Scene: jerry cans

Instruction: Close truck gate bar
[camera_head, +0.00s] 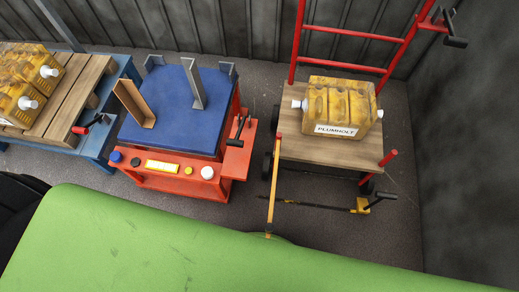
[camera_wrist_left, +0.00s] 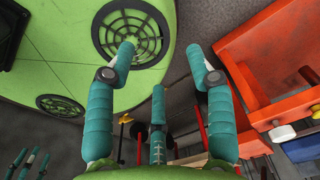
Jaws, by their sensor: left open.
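In the head view a red-framed truck with a wooden deck (camera_head: 300,152) stands right of centre. A slim yellow-orange bar (camera_head: 273,190) runs from the deck's left side towards me, past its front edge. A dark rod with a yellow block (camera_head: 361,205) and black handle (camera_head: 378,198) lies across below the deck's front; I cannot tell how the two join. A red post (camera_head: 378,167) stands at the front right corner. My left gripper (camera_wrist_left: 160,62) is open and empty in the wrist view, beside a red cart. Teal fingers of my right gripper (camera_wrist_left: 30,162) show small there.
A yellow jerry can (camera_head: 339,106) labelled PLUMHOLT lies on the deck. A red cart with a blue top (camera_head: 170,105) stands left of the truck. A blue-framed wooden bench (camera_head: 77,95) with jerry cans is at far left. Dark walls close the back and right.

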